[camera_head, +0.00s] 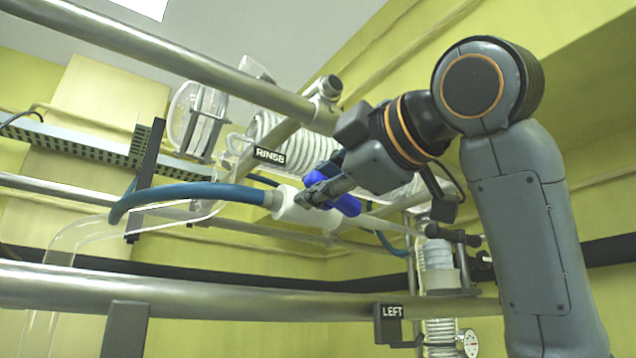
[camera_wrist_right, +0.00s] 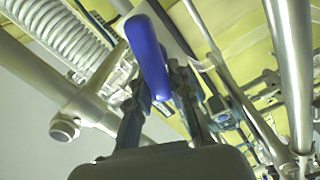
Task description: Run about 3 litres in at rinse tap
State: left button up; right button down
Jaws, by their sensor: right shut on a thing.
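The rinse tap has a white body (camera_head: 300,212) with a blue handle (camera_head: 346,203), beside a black label reading RINSE (camera_head: 270,156). A blue hose (camera_head: 185,193) joins the left end of the tap body. My right gripper (camera_head: 322,190) is at the tap and shut on the blue handle. In the right wrist view the blue handle (camera_wrist_right: 149,55) sits between the two fingers of the right gripper (camera_wrist_right: 160,92). The fingers hide part of the handle. My left gripper is not in view.
A metal rail (camera_head: 190,66) crosses above the tap and another rail (camera_head: 200,290) crosses below it. A LEFT label (camera_head: 392,312) hangs on the lower rail. Glass piping (camera_head: 85,235) stands at the left.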

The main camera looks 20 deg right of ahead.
jog(key=c, duration=1.2)
grip_release()
jog(key=shift+s, duration=0.1)
jog(key=v, duration=1.2)
